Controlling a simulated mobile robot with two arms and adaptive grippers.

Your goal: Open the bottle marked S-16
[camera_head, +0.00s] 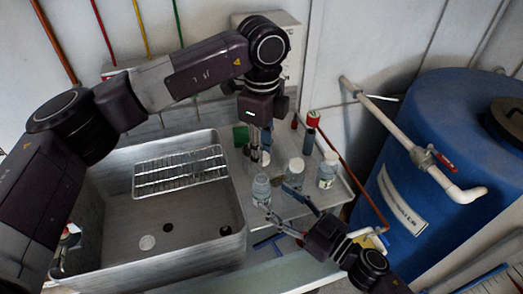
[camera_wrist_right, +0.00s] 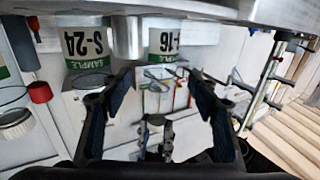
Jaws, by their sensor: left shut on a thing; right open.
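In the right wrist view, which looks upside down, a bottle with a green label ending in "-16" (camera_wrist_right: 165,42) is at the top, partly hidden by a grey metal cylinder (camera_wrist_right: 128,38). A bottle marked S-24 (camera_wrist_right: 88,45) is to its left. In the head view the labels are too small to read. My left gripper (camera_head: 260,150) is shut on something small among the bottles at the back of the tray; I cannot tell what. It also shows in the right wrist view (camera_wrist_right: 155,125). My right gripper (camera_head: 284,212) is open, its fingers beside the front clear bottle (camera_head: 261,188).
A metal sink (camera_head: 215,262) with a wire rack (camera_head: 180,172) is on the left. More bottles (camera_head: 327,172) stand on the tray, and a red-capped one (camera_head: 312,122) is behind. A blue barrel (camera_head: 450,130) and a white pipe (camera_head: 390,125) are close on the right.

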